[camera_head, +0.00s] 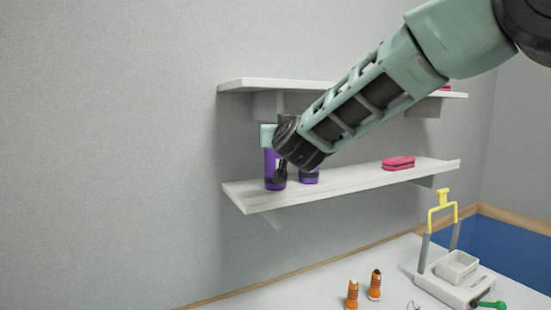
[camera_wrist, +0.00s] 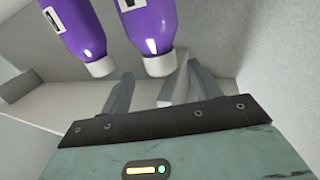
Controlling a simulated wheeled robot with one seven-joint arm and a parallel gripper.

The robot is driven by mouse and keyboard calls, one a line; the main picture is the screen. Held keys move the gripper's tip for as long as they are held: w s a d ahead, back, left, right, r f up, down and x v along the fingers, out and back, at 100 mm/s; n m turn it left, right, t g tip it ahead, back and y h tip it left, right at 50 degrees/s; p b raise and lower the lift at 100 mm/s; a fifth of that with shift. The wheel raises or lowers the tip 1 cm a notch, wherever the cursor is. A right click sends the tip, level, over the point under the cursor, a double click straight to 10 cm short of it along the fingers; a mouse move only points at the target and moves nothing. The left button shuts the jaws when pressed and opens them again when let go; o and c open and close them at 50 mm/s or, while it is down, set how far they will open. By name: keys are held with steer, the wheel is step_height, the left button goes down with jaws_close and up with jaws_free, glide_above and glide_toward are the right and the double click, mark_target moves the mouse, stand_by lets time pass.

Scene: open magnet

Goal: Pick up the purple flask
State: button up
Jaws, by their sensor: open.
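Two purple flasks stand side by side on the lower wall shelf. In the head view the left flask (camera_head: 270,168) shows beside the end of my arm, and the other flask (camera_head: 309,177) is partly hidden behind it. In the wrist view both have white caps: one flask (camera_wrist: 77,27) at upper left, the other flask (camera_wrist: 148,25) at upper middle. My gripper (camera_wrist: 160,88) is open and empty. Its fingers point toward the capped ends, with the middle flask's cap just beyond the gap. I cannot tell whether a finger touches a flask.
The lower shelf (camera_head: 350,187) also holds a pink case (camera_head: 398,163) on the right. The upper shelf (camera_head: 235,85) hangs close above the flasks. Two orange bottles (camera_head: 374,285) and a white device with a yellow handle (camera_head: 442,285) stand on the table below.

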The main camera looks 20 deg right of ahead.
steer(key=w+p, duration=0.1)
steer(key=w, duration=0.1)
steer(key=w+p, duration=0.1)
steer(key=shift+w+d+r, duration=0.1)
steer(key=shift+w+r, duration=0.1)
steer(key=shift+w, duration=0.2)
steer(key=shift+w+f, duration=0.1)
steer(key=shift+w, duration=0.3)
jaws_close()
